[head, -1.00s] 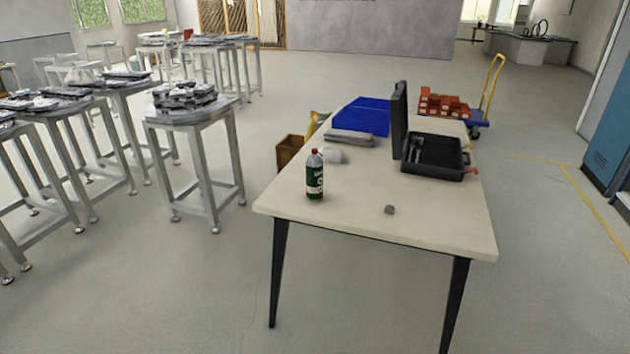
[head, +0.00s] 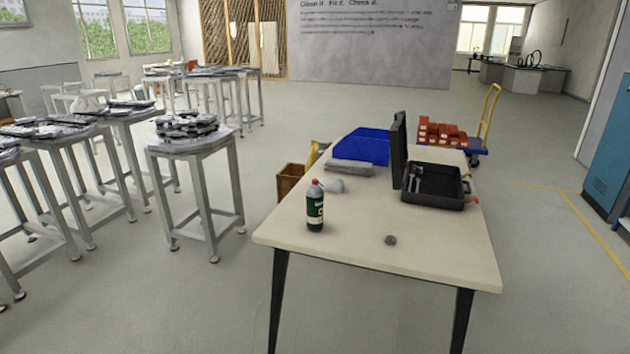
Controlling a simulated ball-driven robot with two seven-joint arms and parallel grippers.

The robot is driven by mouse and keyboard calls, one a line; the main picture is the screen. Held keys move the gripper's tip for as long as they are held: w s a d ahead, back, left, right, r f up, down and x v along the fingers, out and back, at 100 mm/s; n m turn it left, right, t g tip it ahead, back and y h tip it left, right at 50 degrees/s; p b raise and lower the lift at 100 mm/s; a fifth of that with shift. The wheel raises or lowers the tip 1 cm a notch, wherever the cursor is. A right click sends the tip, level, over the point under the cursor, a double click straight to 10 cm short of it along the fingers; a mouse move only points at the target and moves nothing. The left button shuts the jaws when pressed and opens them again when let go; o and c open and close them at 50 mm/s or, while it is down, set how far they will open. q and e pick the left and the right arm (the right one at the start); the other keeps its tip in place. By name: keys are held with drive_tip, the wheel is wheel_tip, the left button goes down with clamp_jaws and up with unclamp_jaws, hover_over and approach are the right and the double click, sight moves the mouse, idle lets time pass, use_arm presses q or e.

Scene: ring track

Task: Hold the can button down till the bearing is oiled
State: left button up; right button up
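A green can (head: 315,212) with a grey top and a red cap stands upright on the left part of the pale table (head: 350,242). A small dark grey round piece (head: 390,240) lies on the table to the right of the can; it may be the bearing, but it is too small to tell. The can and the round piece are apart, with bare tabletop between them. Neither of my grippers shows in the head view, and nothing touches the can.
An open black case (head: 432,185), a grey cloth (head: 349,169), a white rag (head: 330,185) and a blue item (head: 362,147) lie farther back on the table. A metal stool (head: 190,146) with stacked parts stands left. Floor is clear before the table's left side.

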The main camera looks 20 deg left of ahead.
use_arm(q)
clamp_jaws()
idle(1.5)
